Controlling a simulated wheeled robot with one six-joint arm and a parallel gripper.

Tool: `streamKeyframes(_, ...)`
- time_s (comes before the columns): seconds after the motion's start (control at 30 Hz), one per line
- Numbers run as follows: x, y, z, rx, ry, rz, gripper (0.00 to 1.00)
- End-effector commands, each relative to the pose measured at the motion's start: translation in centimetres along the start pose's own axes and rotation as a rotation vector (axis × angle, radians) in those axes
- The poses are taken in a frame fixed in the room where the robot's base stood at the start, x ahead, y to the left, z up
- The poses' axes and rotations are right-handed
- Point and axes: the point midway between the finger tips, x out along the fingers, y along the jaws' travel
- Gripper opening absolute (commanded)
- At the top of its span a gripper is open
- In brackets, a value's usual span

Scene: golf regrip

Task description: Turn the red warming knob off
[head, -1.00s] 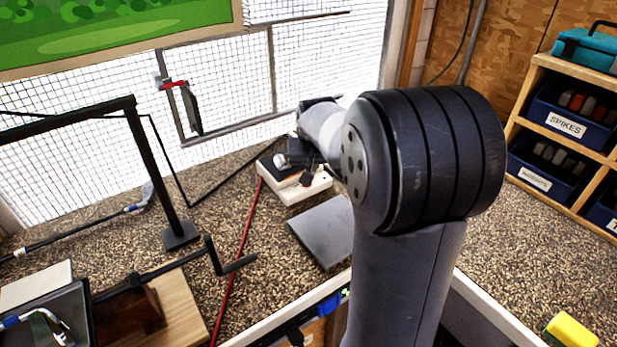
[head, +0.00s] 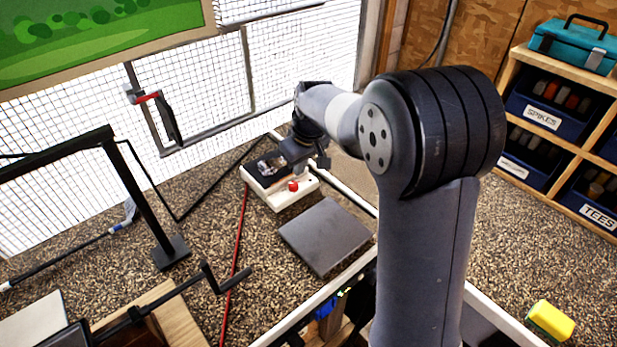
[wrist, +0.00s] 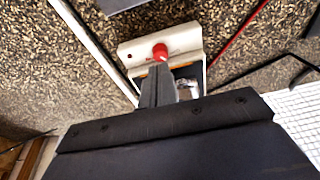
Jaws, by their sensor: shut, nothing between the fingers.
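The red knob (head: 293,186) sits on the front of a white box-shaped device (head: 284,200) on the speckled counter. In the wrist view the red knob (wrist: 160,52) shows just beyond my fingertips, with the white device (wrist: 190,38) around it. My gripper (head: 322,165) is over the device's right side, behind the knob in the head view. In the wrist view my gripper (wrist: 158,68) has its fingers together, with nothing between them. Whether the fingertips touch the knob I cannot tell. The knob's setting is too small to read.
A dark grey flat plate (head: 325,237) lies in front of the device. A red cable (head: 237,245) runs along its left. A black frame (head: 150,190) stands to the left. A yellow sponge (head: 551,320) is at the lower right, and shelves with blue bins (head: 540,115) stand right.

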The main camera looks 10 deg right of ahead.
Motion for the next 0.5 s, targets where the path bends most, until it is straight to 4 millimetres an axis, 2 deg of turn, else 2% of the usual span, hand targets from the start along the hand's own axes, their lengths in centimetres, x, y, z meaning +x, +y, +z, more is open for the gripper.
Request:
streamKeyframes(0.17, 1.4, 0.0, 0.3, -0.002, -0.002, -0.001, 0.0)
streamKeyframes(0.5, 5.5, 0.0, 1.4, 0.0, -0.001, -0.001, 0.0)
